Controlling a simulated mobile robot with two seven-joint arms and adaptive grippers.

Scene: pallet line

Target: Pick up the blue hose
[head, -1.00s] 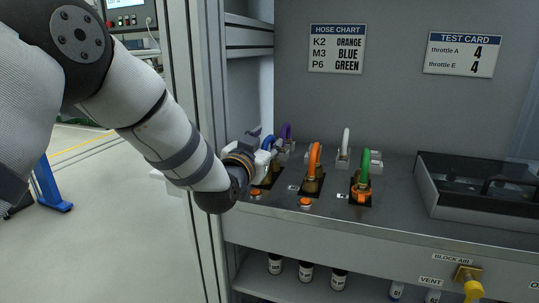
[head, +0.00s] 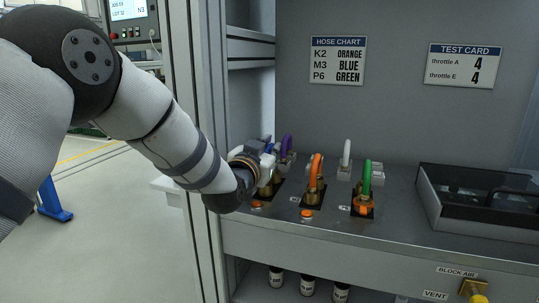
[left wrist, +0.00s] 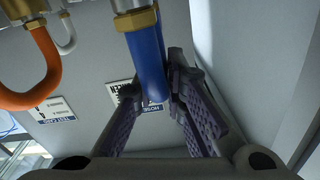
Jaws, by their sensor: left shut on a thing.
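The blue hose (left wrist: 148,55) hangs from a brass fitting (left wrist: 135,18) in the left wrist view, which looks upside down. In the head view, my left gripper (head: 266,146) is at the leftmost station on the bench, and only a small bit of blue shows there. The wrist mostly hides this hose and its fitting. My right gripper is not in view.
An orange hose (head: 315,174) and a green hose (head: 366,178) stand to the right on the bench (head: 400,222). A dark tray (head: 430,200) is at the right. A cabinet post (head: 208,100) is close beside my left arm.

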